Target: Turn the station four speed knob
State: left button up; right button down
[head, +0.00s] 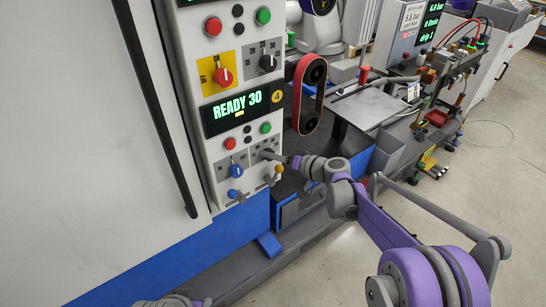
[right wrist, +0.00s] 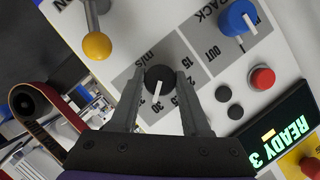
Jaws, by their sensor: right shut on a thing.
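The station four speed knob (right wrist: 158,76) is a round black dial with a white pointer, in the middle of the right wrist view. Its scale is marked m/s, and the pointer lies near the 30 mark. My right gripper (right wrist: 161,92) is shut on the knob, one finger on each side. In the head view my right gripper (head: 283,158) reaches the lower panel from the right and mostly hides the knob. The station display (head: 242,113) reads READY 30, beside a yellow badge with a 4 (head: 277,97). My left gripper is not in view.
Near the held knob are a blue knob (right wrist: 238,18), a red button (right wrist: 262,78) and a yellow-balled lever (right wrist: 97,46). Above the display is another red knob (head: 223,76) on a yellow plate. A red belt loop (head: 297,92) stands right of the panel.

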jog(key=m+y+b, duration=0.1)
jog(key=m+y, duration=0.1)
jog(key=m, duration=0.1)
jog(key=shift+f+m, duration=0.15)
jog(key=shift+m, duration=0.25)
dwell(0.5)
jog(key=shift+c, duration=1.8)
grip_release()
jog(key=shift+d, duration=0.1)
jog(key=v, duration=1)
jog(key=shift+d, duration=0.4)
jog(key=shift+s, duration=0.15)
